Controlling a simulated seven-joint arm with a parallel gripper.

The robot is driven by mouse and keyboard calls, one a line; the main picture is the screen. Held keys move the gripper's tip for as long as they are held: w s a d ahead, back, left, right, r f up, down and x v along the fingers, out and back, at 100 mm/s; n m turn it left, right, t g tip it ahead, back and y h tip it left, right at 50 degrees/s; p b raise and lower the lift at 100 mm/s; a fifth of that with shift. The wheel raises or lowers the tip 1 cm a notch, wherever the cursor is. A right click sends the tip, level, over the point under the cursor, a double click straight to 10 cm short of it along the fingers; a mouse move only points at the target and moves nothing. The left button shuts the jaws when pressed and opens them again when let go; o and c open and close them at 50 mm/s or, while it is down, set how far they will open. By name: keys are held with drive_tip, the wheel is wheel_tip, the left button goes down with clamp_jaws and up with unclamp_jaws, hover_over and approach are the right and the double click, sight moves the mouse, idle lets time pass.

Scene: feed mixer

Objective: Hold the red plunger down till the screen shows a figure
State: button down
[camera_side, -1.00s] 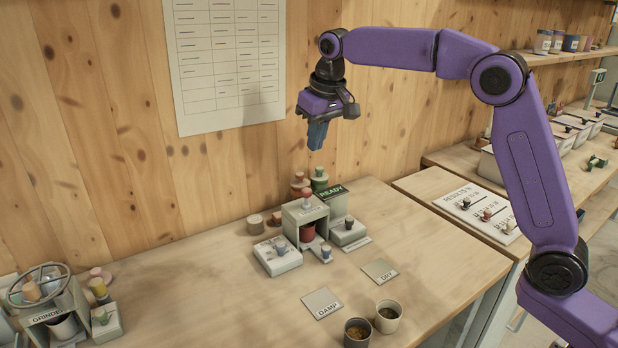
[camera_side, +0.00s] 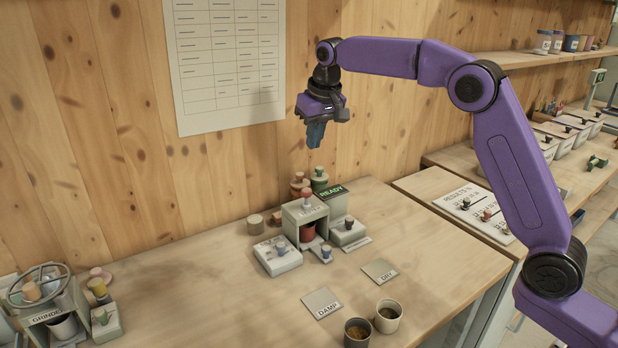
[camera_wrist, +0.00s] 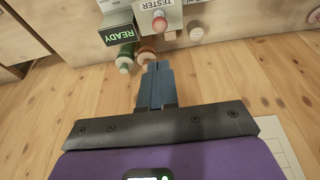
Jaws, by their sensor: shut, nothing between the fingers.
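The tester (camera_side: 305,215) is a grey box on the wooden table, with the red plunger (camera_side: 306,195) standing up on its top. The plunger's round head also shows in the wrist view (camera_wrist: 159,24), near the word TESTER. The screen (camera_side: 331,191) beside it reads READY in green; it shows in the wrist view too (camera_wrist: 118,35). My gripper (camera_side: 315,145) is shut and empty, pointing down above the tester, clear of the plunger. Its blue fingers (camera_wrist: 157,68) are together in the wrist view. A red cup sits inside the tester's opening (camera_side: 307,232).
Green and orange knobbed weights (camera_side: 319,179) stand behind the tester. Grey blocks with knobs (camera_side: 277,254) flank it. DAMP (camera_side: 322,303) and DRY (camera_side: 379,271) plates and two filled cups (camera_side: 388,316) lie in front. The grinder (camera_side: 50,312) is at left. The table's middle-left is clear.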

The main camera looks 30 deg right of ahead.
approach(309, 189)
drive_tip(key=x, duration=0.2)
drive_tip(key=w+x, duration=0.1)
drive_tip(key=x, duration=0.2)
drive_tip(key=shift+w, duration=0.2)
drive_tip(key=shift+f, duration=0.75)
drive_tip(key=shift+f, duration=1.45)
drive_tip(key=shift+s+f, duration=0.1)
drive_tip(key=shift+f, duration=0.05)
wheel_tip(309, 189, up, 5)
drive_tip(key=shift+r, duration=0.1)
drive_tip(key=v, duration=0.9)
drive_tip(key=shift+r, duration=0.25)
